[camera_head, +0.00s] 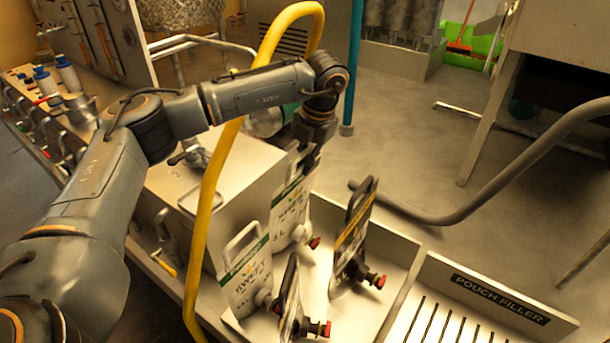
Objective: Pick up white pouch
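Two white pouches with green bands and printed lettering stand in a pale tray (395,262). The rear white pouch (289,212) stands upright near the box-shaped housing, with a red-tipped spout at its lower right. The front white pouch (247,277) leans a little and shows an open loop handle on top. My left gripper (306,160) points down at the top of the rear white pouch and overlaps its upper edge. Its fingers are dark and small, so I cannot tell whether they are open or closed on it. My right gripper is out of view.
Two dark pouches with red-capped spouts, one at the right (352,238) and one in front (289,305), stand close to the white ones. A yellow hose (207,200) arches beside my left arm. A slotted pouch filler panel (500,298) lies at the right.

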